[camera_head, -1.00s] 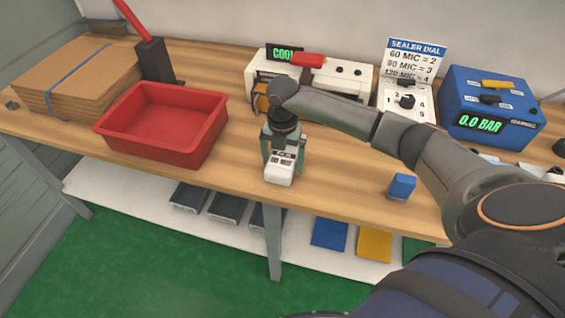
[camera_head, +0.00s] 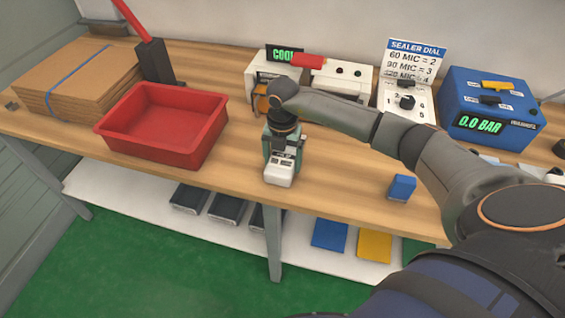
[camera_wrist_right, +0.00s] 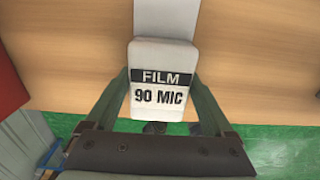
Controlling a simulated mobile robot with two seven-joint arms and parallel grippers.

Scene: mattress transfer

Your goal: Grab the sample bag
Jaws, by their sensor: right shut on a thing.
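A white packet (camera_wrist_right: 163,65) with a black band reads "FILM 90 MIC" in the right wrist view. I take it for the sample bag, but cannot be sure. In the head view the same white piece (camera_head: 279,174) shows at the table's middle, below my right gripper (camera_head: 283,152). My right gripper is shut on it, with one green finger along each side, as the right wrist view (camera_wrist_right: 162,85) shows. Whether the packet touches the table is hard to tell. My left gripper is not in view.
A red tray (camera_head: 165,153) stands left of my right gripper, with stacked cardboard (camera_head: 75,80) beyond. A small blue block (camera_head: 402,187) stands front right.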

